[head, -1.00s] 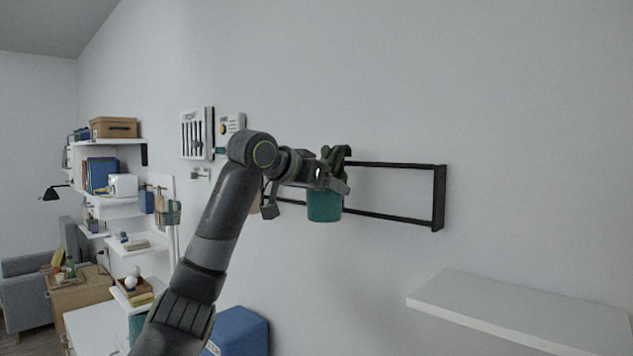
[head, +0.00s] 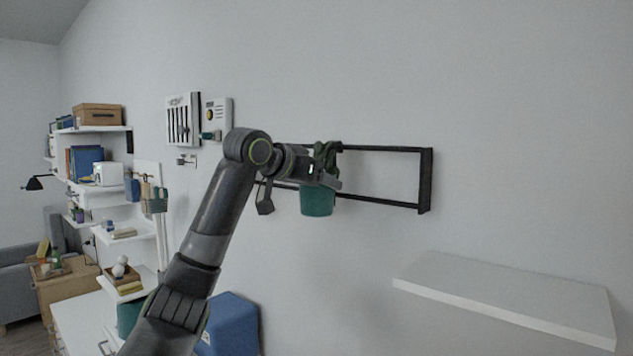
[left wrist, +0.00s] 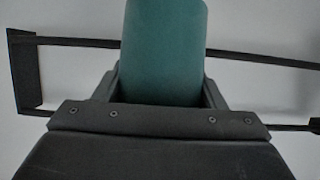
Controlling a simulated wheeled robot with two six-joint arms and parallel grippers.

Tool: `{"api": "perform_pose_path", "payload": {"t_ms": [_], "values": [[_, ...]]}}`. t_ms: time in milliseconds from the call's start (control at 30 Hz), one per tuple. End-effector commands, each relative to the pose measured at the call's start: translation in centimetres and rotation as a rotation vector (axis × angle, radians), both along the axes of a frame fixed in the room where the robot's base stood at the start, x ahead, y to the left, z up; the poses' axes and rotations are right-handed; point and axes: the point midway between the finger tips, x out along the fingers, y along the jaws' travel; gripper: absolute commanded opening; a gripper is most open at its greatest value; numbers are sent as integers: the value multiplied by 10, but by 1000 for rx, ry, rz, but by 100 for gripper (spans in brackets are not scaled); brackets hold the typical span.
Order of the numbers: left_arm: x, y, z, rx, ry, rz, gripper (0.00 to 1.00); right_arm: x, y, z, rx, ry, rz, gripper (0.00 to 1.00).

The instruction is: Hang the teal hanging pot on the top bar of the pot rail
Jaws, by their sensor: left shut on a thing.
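The teal hanging pot (head: 317,201) has a dark green plant in its top and is upright in front of the black pot rail (head: 426,180). My left gripper (head: 328,182) is shut on the pot near its upper part. In the left wrist view the teal pot (left wrist: 165,55) fills the space between the fingers, and the rail's bars (left wrist: 262,58) pass behind it. The rail's top bar (head: 385,149) runs level with the plant. Whether the pot's hook touches the bar cannot be seen. My right gripper is not in view.
A white shelf (head: 505,296) juts from the wall at lower right. A blue box (head: 232,325) stands below my arm. Wall organisers (head: 183,120) hang left of the rail. Shelves with boxes and books (head: 88,160) are at far left. The wall right of the rail is clear.

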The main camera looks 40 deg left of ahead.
Motion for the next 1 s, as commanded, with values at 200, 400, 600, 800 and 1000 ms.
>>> {"api": "perform_pose_path", "payload": {"t_ms": [200, 400, 600, 800, 1000], "values": [[0, 0, 1, 0, -2, -1, 85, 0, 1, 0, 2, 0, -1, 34], [0, 0, 1, 0, -1, 0, 90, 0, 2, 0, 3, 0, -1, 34], [-5, 1, 1, 0, -1, 0, 90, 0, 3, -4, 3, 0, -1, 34], [-36, 4, 11, 3, -5, 2, 90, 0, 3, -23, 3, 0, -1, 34], [-82, 7, 31, 2, -7, 1, 90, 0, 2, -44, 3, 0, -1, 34]]}}
